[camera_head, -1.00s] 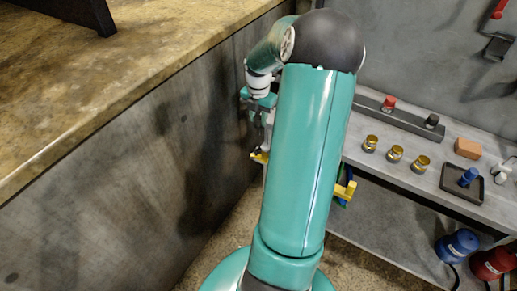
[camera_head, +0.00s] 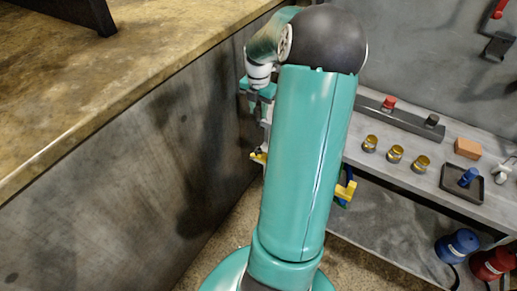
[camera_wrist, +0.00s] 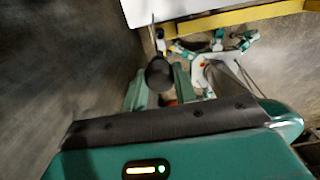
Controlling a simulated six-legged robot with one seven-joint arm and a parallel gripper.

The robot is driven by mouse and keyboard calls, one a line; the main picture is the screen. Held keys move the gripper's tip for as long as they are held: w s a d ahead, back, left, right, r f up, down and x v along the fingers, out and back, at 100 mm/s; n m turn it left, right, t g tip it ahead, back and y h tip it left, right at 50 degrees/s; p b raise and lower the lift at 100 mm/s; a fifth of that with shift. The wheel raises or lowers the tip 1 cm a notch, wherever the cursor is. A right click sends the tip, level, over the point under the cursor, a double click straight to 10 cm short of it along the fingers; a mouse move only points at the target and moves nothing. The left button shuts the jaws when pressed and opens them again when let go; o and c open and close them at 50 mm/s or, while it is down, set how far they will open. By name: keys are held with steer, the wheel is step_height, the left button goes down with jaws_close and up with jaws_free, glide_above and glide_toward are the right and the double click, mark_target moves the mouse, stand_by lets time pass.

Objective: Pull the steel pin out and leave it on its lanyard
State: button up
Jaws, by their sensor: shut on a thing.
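In the wrist view my gripper (camera_wrist: 158,88) has its two teal fingers closed around a dark, rounded piece (camera_wrist: 160,72). A thin grey rod (camera_wrist: 153,32) runs up from this piece towards a white panel; I take the two together for the steel pin. I cannot tell how far the rod sits in anything. No lanyard can be made out. In the head view my gripper (camera_head: 257,92) is small, close to the grey wall, and partly behind my arm; the pin cannot be made out there.
A yellow bar (camera_wrist: 235,19) crosses the top of the wrist view and shows either side of my arm in the head view (camera_head: 346,190). A grey wall (camera_head: 130,165) stands left. A bench (camera_head: 400,175) at right holds brass cups, an orange block and a black tray.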

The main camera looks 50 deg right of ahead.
steer(key=shift+r, duration=0.3)
steer(key=shift+d, duration=0.15)
steer(key=s+d, duration=0.5)
steer(key=d, duration=0.6)
steer(key=shift+d, duration=0.35)
stand_by(2.4)
steer(key=shift+s, duration=0.1)
steer(key=shift+f, duration=0.2)
steer(key=shift+f, duration=0.25)
steer(key=o, duration=1.1)
steer(key=shift+c, duration=0.2)
